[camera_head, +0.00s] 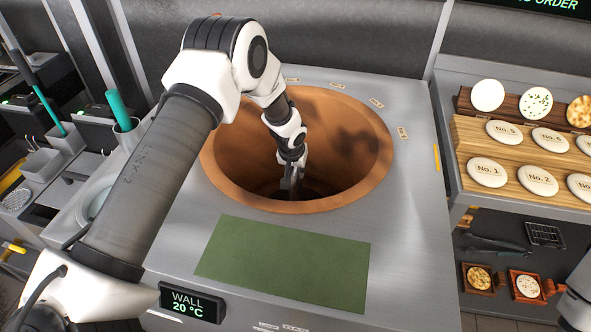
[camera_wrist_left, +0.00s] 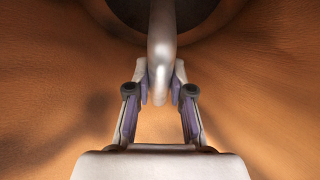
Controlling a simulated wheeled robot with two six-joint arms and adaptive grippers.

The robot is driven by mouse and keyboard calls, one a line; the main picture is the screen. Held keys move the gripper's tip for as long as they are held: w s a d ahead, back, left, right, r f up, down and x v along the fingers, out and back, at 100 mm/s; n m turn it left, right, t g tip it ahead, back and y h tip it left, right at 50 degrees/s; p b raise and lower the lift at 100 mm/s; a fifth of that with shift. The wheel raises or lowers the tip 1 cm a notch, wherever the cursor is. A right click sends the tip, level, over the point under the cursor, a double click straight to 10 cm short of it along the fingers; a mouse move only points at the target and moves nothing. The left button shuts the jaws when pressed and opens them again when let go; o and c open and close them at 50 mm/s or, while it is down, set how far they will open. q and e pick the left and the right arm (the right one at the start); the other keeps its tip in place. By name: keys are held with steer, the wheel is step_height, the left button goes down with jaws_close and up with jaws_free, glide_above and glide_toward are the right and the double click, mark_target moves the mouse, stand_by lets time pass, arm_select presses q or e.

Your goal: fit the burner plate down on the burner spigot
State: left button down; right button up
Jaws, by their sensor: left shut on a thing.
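The round clay mouth of the tandoor (camera_head: 215,160) opens in the steel counter. My left arm reaches down through it. In the head view my left gripper (camera_head: 290,190) is small, deep inside near the bottom. In the wrist view my left gripper (camera_wrist_left: 160,82) is shut on a pale metal bar (camera_wrist_left: 161,45), seemingly the burner plate's handle, which rises between its fingers. A dark round shape (camera_wrist_left: 195,14) lies behind the bar, partly cut off; I cannot tell plate from oven bottom. The burner spigot is not discernible. My right gripper is not in view.
The clay wall (camera_wrist_left: 50,80) surrounds the left gripper closely. A green mat (camera_head: 285,262) lies on the counter in front of the mouth. A wall display (camera_head: 192,302) reads 20 °C. Numbered discs (camera_head: 487,172) stand on wooden boards at the right.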

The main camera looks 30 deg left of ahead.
arm_select(q)
steer(key=shift+w+f+b, duration=0.1)
steer(key=shift+f+b, duration=0.45)
steer(key=shift+f, duration=0.2)
steer(key=c, duration=1.1)
jaws_free()
steer(key=shift+o, duration=0.7)
steer(key=shift+r, duration=0.1)
steer(key=shift+p+v, duration=0.6)
steer(key=shift+v, duration=1.3)
steer(key=shift+p+v, duration=0.4)
steer(key=shift+v, duration=1.7)
